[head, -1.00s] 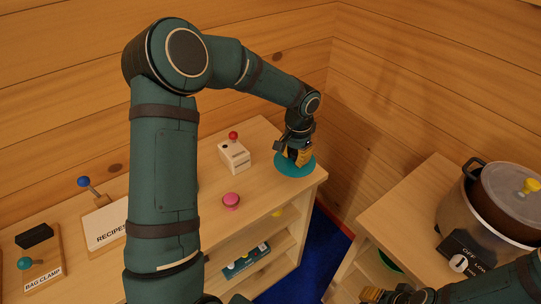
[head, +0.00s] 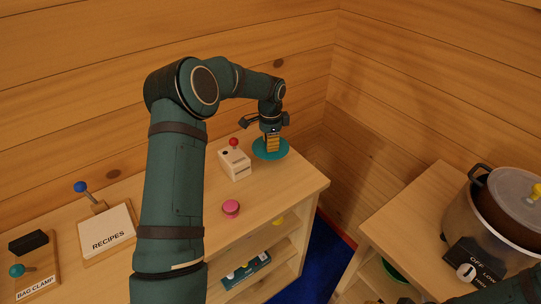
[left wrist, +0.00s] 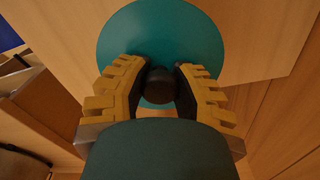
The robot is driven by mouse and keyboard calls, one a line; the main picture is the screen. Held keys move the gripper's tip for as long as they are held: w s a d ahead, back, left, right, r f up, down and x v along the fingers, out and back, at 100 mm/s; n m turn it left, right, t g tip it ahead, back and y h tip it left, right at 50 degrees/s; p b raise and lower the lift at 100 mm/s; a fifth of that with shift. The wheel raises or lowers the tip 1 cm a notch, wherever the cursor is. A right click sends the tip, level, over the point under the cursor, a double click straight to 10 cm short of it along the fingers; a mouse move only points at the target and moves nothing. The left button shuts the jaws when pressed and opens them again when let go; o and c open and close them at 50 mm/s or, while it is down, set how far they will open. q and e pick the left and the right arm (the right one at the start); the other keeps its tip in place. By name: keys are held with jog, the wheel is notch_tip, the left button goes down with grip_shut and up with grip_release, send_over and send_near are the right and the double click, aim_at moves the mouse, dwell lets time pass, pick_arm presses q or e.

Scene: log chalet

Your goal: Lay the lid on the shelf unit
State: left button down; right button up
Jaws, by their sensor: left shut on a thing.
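The lid is a round teal disc (head: 258,152) with a dark knob. My left gripper (head: 272,146) is shut on that knob, with the disc below the fingers. In the left wrist view the yellow fingers (left wrist: 160,85) close on the knob from both sides, and the teal disc (left wrist: 160,30) spreads beyond it. The lid is at the back right part of the wooden shelf unit's top (head: 285,185), near the wall. I cannot tell whether it touches the top.
A white box with a red-knobbed lever (head: 235,163) stands just left of the lid. A pink knob (head: 231,208), a RECIPES block (head: 107,230) and a BAG CLAMP board (head: 38,275) are further left. A slow cooker (head: 470,215) stands on another cabinet at right, beyond a gap.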

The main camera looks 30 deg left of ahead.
aim_at(271, 154)
pick_arm(q)
jog(key=shift+f, duration=2.45)
jog(key=shift+b, duration=0.3)
jog(key=shift+f, duration=0.15)
jog(key=c, duration=0.8)
grip_release()
jog(key=shift+c, duration=0.2)
jog(key=shift+r, duration=0.2)
notch_tip(271, 154, up, 12)
jog(key=shift+p, duration=0.8)
